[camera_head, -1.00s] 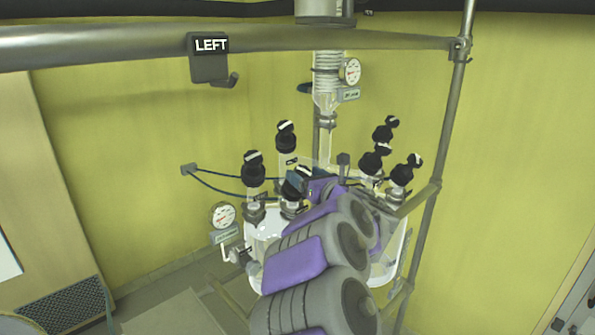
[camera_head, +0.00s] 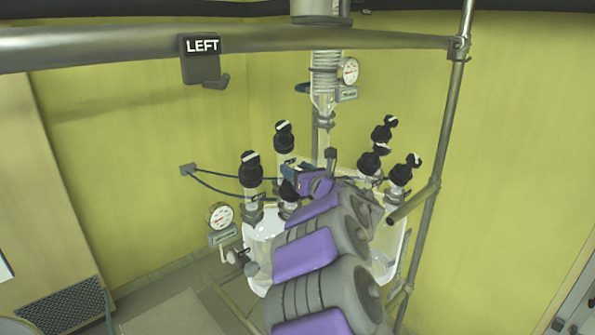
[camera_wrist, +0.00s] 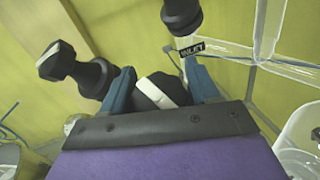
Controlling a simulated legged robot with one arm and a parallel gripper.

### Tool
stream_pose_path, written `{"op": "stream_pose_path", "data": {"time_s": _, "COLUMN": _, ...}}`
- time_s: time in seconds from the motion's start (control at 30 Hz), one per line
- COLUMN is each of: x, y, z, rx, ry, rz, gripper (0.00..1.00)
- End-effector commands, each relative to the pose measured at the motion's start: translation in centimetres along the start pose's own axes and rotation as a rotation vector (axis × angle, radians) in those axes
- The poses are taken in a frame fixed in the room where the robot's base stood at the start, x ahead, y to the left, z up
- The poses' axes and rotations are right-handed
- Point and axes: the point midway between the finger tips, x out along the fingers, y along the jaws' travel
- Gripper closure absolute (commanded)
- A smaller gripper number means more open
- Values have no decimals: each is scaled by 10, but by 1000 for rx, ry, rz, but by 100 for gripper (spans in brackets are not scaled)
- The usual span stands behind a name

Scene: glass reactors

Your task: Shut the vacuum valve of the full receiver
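A black valve knob with a white bar (camera_wrist: 165,90) sits between the two blue fingers of my gripper (camera_wrist: 162,88) in the wrist view. The fingers are spread on either side of it; firm contact cannot be made out. In the head view my gripper (camera_head: 300,178) is over this knob (camera_head: 288,191), which is partly hidden. It tops a short neck on the glass vessels, with the left glass vessel (camera_head: 262,238) below. My arm hides much of the vessels, so I cannot tell which one is full.
Other black-capped valves stand close by: left (camera_head: 250,168), behind (camera_head: 284,137) and right (camera_head: 400,174). A gauge (camera_head: 220,216) is at the lower left, another (camera_head: 349,71) above. A metal rail with a LEFT sign (camera_head: 202,46) crosses in front.

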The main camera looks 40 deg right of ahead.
Motion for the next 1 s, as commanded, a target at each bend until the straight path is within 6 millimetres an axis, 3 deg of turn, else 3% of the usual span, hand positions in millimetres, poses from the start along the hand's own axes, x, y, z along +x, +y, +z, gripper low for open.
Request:
{"op": "stream_pose_path", "data": {"time_s": 0.23, "x": -1, "y": -3, "z": -1, "rx": 2, "ry": 1, "rz": -6, "gripper": 72}}
{"op": "stream_pose_path", "data": {"time_s": 0.67, "x": -1, "y": -3, "z": -4, "rx": 48, "ry": 2, "rz": -93, "gripper": 72}}
{"op": "stream_pose_path", "data": {"time_s": 1.0, "x": -2, "y": -7, "z": -3, "rx": 186, "ry": 2, "rz": -339, "gripper": 73}}
